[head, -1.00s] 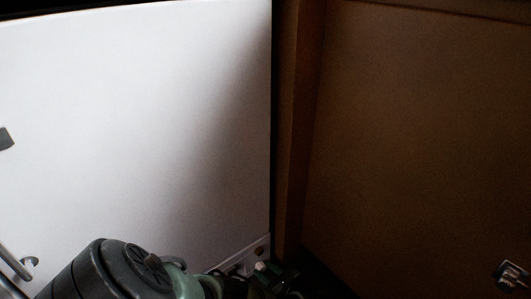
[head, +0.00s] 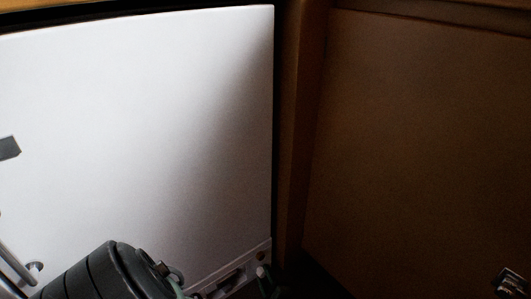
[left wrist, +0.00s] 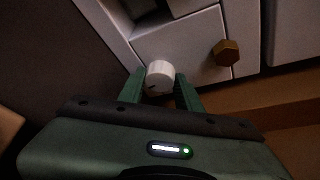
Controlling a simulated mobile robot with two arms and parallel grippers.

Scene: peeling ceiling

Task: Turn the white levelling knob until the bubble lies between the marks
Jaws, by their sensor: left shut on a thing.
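The white levelling knob (left wrist: 160,74) sits on a pale panel in the left wrist view, with a dark mark low on its face. The green fingers of my left gripper (left wrist: 159,80) are on either side of it and shut on it. In the head view a small white piece, seemingly the knob (head: 261,271), shows at the foot of the white panel. My left arm hides much of that area there. I cannot make out the bubble or its marks in either view.
A brass hexagonal piece (left wrist: 227,53) stands out from the panel beside the knob. A large white panel (head: 140,130) fills the left of the head view, with a metal handle (head: 17,264) low on it. A brown panel (head: 420,150) stands at the right.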

